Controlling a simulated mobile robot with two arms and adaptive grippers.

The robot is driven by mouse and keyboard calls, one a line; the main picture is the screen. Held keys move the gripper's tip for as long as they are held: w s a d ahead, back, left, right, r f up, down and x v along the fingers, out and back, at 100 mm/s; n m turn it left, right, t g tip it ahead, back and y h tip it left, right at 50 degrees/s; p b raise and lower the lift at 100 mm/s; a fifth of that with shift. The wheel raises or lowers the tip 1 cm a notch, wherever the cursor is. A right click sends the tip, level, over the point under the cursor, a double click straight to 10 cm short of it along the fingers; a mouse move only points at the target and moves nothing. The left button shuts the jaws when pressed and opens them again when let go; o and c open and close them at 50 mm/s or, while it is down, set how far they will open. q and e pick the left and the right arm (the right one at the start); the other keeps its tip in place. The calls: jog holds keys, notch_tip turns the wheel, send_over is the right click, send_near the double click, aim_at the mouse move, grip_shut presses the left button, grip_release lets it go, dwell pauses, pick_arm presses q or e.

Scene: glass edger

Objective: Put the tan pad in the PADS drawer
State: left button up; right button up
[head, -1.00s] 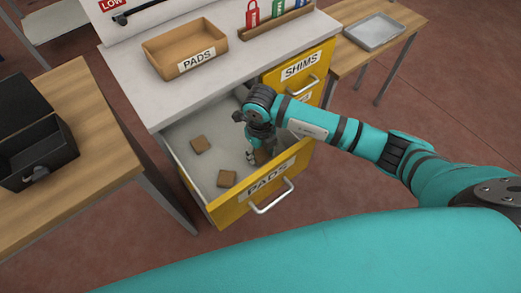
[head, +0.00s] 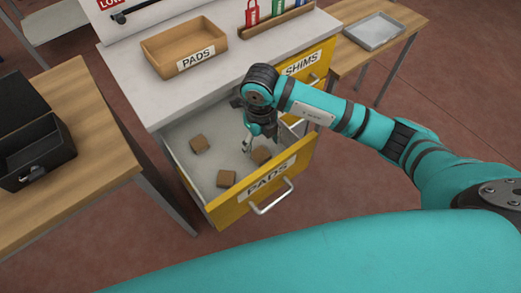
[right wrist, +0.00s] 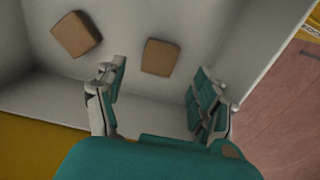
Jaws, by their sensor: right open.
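The PADS drawer (head: 216,212) is pulled out, with its label on the yellow front. Three tan-brown pads lie on its floor: one at the back left (head: 198,145), one near the front (head: 227,179) and one at the right (head: 261,155), partly hidden by my gripper. My right gripper (head: 259,145) is inside or just above the drawer, over the right pad, open and empty. In the right wrist view, a pad (right wrist: 160,57) lies on the drawer floor beyond and between the spread fingers (right wrist: 158,103), apart from them. Another pad (right wrist: 76,34) lies to the left. My left gripper is out of view.
An empty wooden tray labelled PADS (head: 165,60) stands on the white countertop (head: 119,72). A SHIMS drawer (head: 318,62) is beside the open drawer. A black open box (head: 38,160) sits on the left wooden table. A metal tray (head: 374,32) is on the right table.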

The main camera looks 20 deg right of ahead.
aim_at(260, 154)
notch_tip(260, 154, up, 7)
jog(key=b, duration=0.1)
jog(key=shift+c, duration=0.2)
dwell(1.1)
